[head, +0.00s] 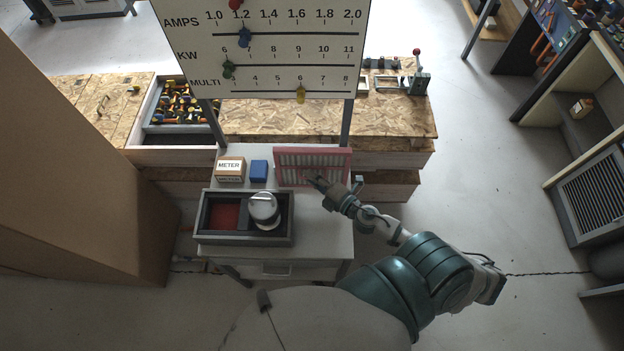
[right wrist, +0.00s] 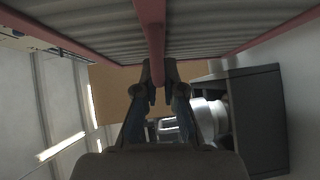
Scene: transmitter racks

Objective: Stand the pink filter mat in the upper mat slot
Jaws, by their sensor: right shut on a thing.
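The pink filter mat (head: 312,160) has a pink frame and pale ribbed bars, and stands roughly upright at the right back of the small grey table. My right gripper (head: 320,183) is shut on its frame near the lower middle. In the right wrist view, the mat (right wrist: 220,25) fills the top, and my right gripper (right wrist: 161,85) grips its pink centre bar. I cannot make out the upper mat slot in either view. My left gripper is not in view.
A METER box (head: 230,170), a blue block (head: 259,171) and a dark tray (head: 245,240) with a silver canister (head: 264,210) share the small table. A scale board (head: 270,50) stands behind. A cabinet with a louvred panel (head: 597,195) is at the right. Open floor lies between.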

